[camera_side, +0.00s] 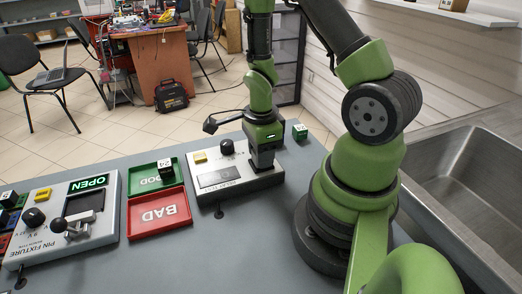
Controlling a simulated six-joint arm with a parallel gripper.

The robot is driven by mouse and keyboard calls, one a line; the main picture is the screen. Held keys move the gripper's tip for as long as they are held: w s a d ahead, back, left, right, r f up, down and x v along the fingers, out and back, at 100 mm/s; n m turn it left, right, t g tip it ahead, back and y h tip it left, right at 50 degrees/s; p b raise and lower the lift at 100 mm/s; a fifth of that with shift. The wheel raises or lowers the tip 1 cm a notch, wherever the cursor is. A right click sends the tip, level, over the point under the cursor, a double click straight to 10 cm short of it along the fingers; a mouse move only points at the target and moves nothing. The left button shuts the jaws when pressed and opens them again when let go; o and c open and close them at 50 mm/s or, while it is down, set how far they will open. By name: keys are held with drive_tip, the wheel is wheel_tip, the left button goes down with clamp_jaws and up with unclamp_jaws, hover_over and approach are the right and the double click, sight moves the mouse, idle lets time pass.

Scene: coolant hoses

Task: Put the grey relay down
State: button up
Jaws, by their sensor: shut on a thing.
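My gripper (264,160) points down at the right part of a grey tester box (233,196) that has a black knob and a yellow block on it. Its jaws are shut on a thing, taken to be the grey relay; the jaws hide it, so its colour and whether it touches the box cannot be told.
Left of the tester are a green GOOD tray (138,179) holding a dark block with a white top (165,163), and a red BAD tray (159,213), which looks empty. Further left stands the pin fixture (62,220). A small green-and-white block (300,131) stands behind right.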

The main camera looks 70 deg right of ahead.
drive_tip(key=o, duration=0.9)
wheel_tip(320, 180, up, 12)
drive_tip(key=f, duration=0.1)
drive_tip(key=shift+s+a+r+n+t+y, duration=0.35)
drive_tip(key=shift+s+a+r+n+t, duration=0.7)
drive_tip(key=shift+a+r+n, duration=2)
drive_tip(key=shift+s+a+r+n+t+y, duration=0.3)
drive_tip(key=shift+s+a+r+n+t, duration=0.9)
drive_tip(key=shift+n, duration=3.4)
drive_tip(key=shift+s+a+r+n+t+y, duration=0.4)
drive_tip(key=shift+a+r+n+t, duration=1)
drive_tip(key=shift+r+n, duration=2.15)
drive_tip(key=shift+f+n, duration=0.3)
